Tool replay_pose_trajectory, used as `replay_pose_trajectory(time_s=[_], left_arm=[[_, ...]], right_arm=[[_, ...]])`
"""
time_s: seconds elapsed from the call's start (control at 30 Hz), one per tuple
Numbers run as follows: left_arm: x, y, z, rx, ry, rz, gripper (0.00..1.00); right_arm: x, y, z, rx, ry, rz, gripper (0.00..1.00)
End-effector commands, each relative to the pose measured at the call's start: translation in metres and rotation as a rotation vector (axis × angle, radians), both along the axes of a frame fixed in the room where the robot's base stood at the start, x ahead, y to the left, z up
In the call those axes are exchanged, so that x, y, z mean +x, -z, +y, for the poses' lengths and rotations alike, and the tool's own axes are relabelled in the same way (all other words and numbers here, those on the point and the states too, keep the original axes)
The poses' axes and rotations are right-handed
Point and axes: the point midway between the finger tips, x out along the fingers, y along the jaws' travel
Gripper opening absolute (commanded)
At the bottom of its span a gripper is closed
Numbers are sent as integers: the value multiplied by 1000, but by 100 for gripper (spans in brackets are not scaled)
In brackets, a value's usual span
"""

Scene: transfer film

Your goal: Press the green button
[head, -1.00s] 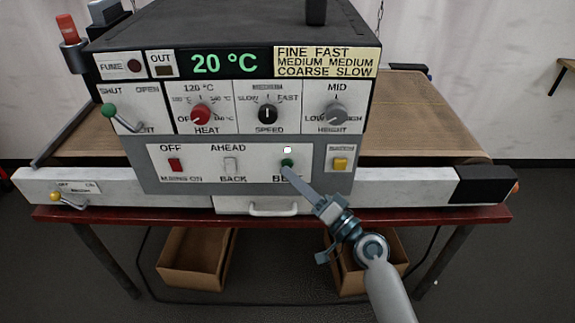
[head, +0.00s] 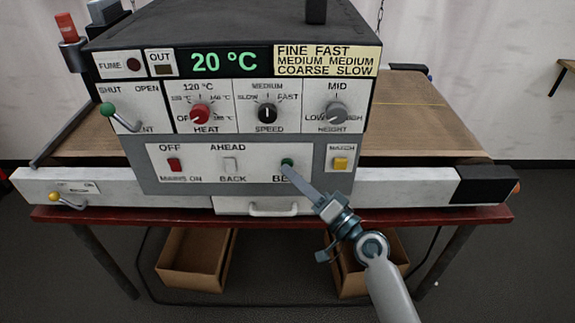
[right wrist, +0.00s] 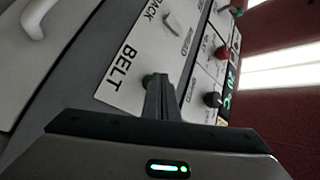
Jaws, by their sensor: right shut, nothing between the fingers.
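The green button (head: 287,162) is a small round knob above the BELT label on the lower grey-and-white panel of the machine. It also shows in the right wrist view (right wrist: 148,80), partly hidden by my fingers. My right gripper (head: 288,171) is shut and empty. Its fingertips are at the lower edge of the button in the head view; I cannot tell whether they touch it. In the right wrist view the shut fingers (right wrist: 160,85) point at the button and overlap it. My left gripper is not in view.
Left of the button are a white BACK switch (head: 230,164) and a red mains switch (head: 174,165); right of it is a yellow button (head: 340,163). Dials, including a red heat knob (head: 201,114), sit above. A white drawer handle (head: 273,209) is below.

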Motion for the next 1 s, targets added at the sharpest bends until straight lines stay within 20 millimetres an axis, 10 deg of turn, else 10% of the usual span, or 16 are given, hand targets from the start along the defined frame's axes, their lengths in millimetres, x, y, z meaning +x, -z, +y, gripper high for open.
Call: replay_pose_trajectory(time_s=[1.0], left_arm=[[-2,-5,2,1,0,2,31]], right_arm=[[-41,0,0,0,-1,1,0]])
